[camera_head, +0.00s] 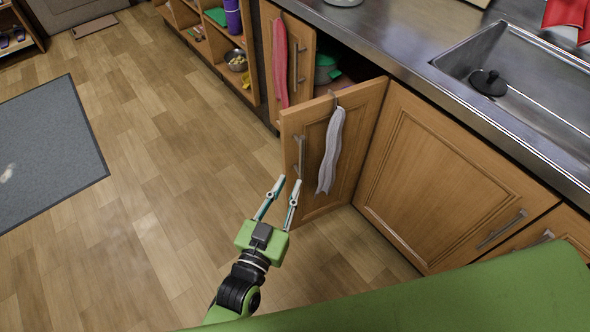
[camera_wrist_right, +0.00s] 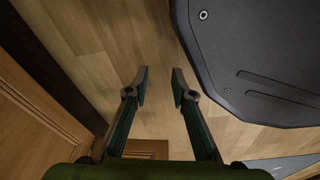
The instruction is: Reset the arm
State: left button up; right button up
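My left gripper (camera_head: 283,188) is open and empty in the head view. It is above the wooden floor, just in front of an open cabinet door (camera_head: 318,188). Its fingertips show close to the door's metal handle (camera_head: 300,157); I cannot tell whether they touch. A grey-white towel (camera_head: 330,150) hangs over that door, to the right of the gripper. My right gripper (camera_wrist_right: 159,82) shows in the right wrist view, open with nothing between its fingers, above the floor. It does not show clearly in the head view.
A second cabinet door (camera_head: 291,70) with a red towel (camera_head: 281,62) stands open farther back. A counter with a sink (camera_head: 530,90) runs along the right. A closed cabinet (camera_head: 450,175) is below it. Open floor (camera_head: 150,180) and a grey mat (camera_head: 45,150) lie left.

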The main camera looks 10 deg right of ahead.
pick_arm(q)
jog(key=shift+v, duration=1.1)
